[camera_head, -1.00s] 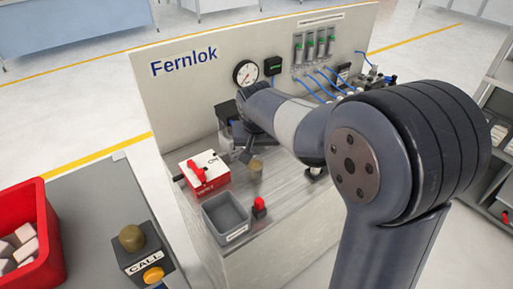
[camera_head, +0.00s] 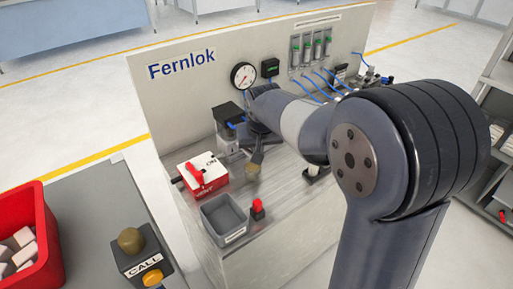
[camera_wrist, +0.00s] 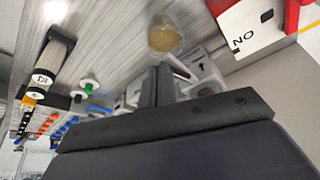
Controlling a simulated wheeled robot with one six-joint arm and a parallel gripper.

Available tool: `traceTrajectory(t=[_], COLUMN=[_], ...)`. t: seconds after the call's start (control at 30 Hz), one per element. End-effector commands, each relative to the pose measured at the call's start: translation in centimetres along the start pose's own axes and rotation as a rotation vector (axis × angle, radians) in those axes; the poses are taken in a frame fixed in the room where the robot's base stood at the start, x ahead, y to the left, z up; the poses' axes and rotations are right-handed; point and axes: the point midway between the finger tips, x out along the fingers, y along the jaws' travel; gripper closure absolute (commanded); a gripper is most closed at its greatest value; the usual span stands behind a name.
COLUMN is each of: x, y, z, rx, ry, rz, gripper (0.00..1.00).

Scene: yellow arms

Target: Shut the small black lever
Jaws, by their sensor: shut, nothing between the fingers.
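My gripper (camera_head: 257,158) hangs over the bench of the Fernlok panel, to the right of a white and red box with a red lever (camera_head: 196,172). In the wrist view my gripper (camera_wrist: 158,72) has its dark fingers together, with nothing between them. A black-topped unit with a clear body (camera_head: 229,140) stands left of my gripper.
A brass-coloured knob (camera_head: 252,168) stands close below my gripper. A grey bin (camera_head: 208,212) and a red button (camera_head: 257,206) are at the bench front. The upright panel (camera_head: 160,105) with a gauge (camera_head: 243,76) and blue hoses closes off the back.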

Motion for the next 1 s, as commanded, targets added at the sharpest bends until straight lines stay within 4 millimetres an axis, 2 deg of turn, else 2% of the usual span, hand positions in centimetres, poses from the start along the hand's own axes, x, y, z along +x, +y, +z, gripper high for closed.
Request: traceTrajectory(t=[0.23,0.57,1.0], x=[0.1,0.5,1.5], y=[0.7,2.1,3.6], z=[-0.4,-1.4,-3.6], rx=[-0.090,-0.091,-0.484], ry=[0.001,0.000,0.000], rz=[-0.036,-0.037,-0.195], gripper=[1.00,1.00,1.00])
